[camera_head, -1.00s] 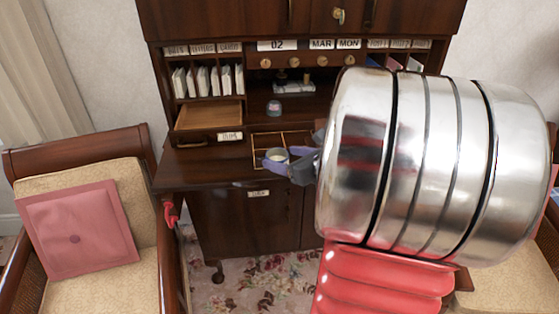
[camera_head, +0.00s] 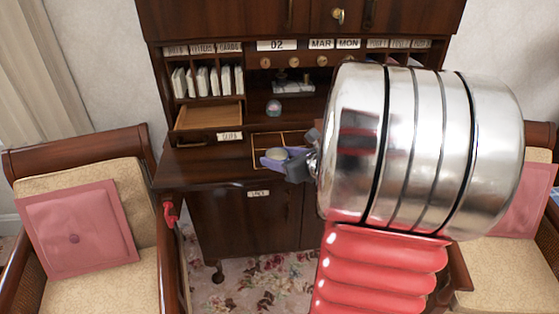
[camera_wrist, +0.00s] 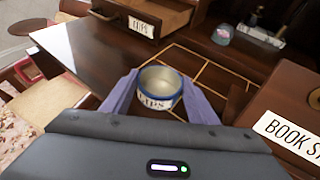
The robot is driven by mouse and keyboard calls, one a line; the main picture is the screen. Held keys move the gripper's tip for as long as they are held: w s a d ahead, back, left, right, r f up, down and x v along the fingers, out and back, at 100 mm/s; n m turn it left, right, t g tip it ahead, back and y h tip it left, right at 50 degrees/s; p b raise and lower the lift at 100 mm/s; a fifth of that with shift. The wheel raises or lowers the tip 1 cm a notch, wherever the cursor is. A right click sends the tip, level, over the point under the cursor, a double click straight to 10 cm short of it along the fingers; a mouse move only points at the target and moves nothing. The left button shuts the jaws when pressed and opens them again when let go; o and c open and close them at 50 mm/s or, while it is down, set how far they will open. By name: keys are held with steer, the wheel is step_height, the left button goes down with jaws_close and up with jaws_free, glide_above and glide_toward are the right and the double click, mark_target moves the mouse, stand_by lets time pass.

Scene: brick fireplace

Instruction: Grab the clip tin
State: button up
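The clip tin (camera_wrist: 160,88) is a small round open tin with a blue rim and a partly readable white label. In the wrist view it sits between the two purple fingers of my gripper (camera_wrist: 160,80), whose tips press against its sides. The tin looks empty inside.
A round glass-like jar (camera_head: 273,107) is farther back. A brown surface labelled "BOOK S…" (camera_wrist: 290,125) is close at right. Armchairs flank the desk.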

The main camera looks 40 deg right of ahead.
steer(key=c, duration=0.7)
steer(key=shift+r, duration=0.1)
step_height(320, 180, up, 10)
steer(key=shift+f, duration=0.1)
stand_by(0.3)
stand_by(0.4)
